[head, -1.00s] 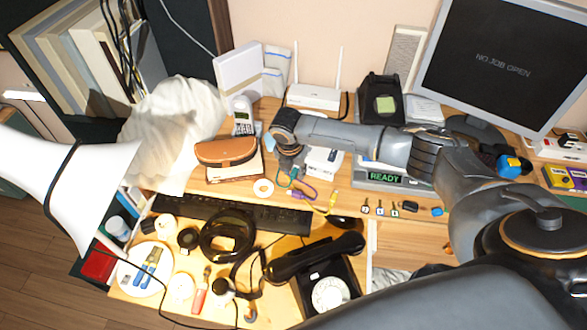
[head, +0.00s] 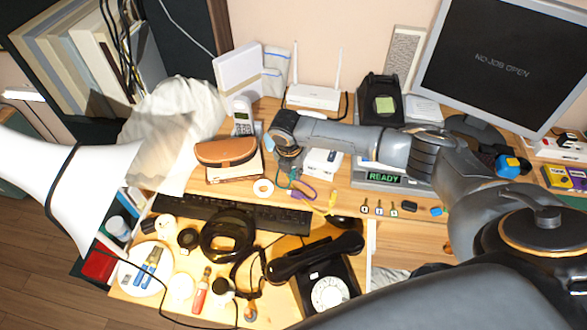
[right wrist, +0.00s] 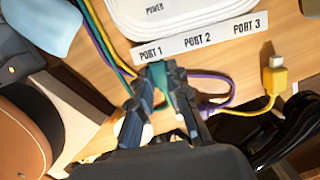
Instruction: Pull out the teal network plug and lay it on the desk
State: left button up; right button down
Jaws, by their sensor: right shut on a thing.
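The teal network plug (right wrist: 158,74) shows between my right gripper's fingertips in the right wrist view, just below the PORT 1 label of a white network box (right wrist: 175,12). My right gripper (right wrist: 162,88) is shut on the plug. The fingers cover much of it, so I cannot tell how far it sits in the port. In the head view my right gripper (head: 288,168) is at the left side of the white box (head: 324,161), pointing down. My left gripper is not in view.
A purple cable (right wrist: 232,88) loops right of the gripper, and a yellow plug (right wrist: 276,62) lies on the desk beyond it. A brown case (head: 225,151), a tape roll (head: 263,187) and the keyboard (head: 190,208) are close by. Bare desk shows around the tape roll.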

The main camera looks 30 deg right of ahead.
aim_at(292, 176)
jog(key=shift+s+a+p, duration=0.7)
jog(key=shift+a+p, duration=0.05)
jog(key=shift+a, duration=0.05)
jog(key=shift+r, duration=0.1)
jog(key=shift+w+d+p+v, duration=0.15)
jog(key=shift+p+v, duration=0.85)
jog(key=shift+p, duration=0.15)
jog(key=shift+w+d+p+v, duration=0.1)
jog(key=shift+d+p+v, duration=0.05)
jog(key=shift+p+v, duration=0.9)
jog(key=shift+w, duration=0.1)
jog(key=shift+a, duration=0.1)
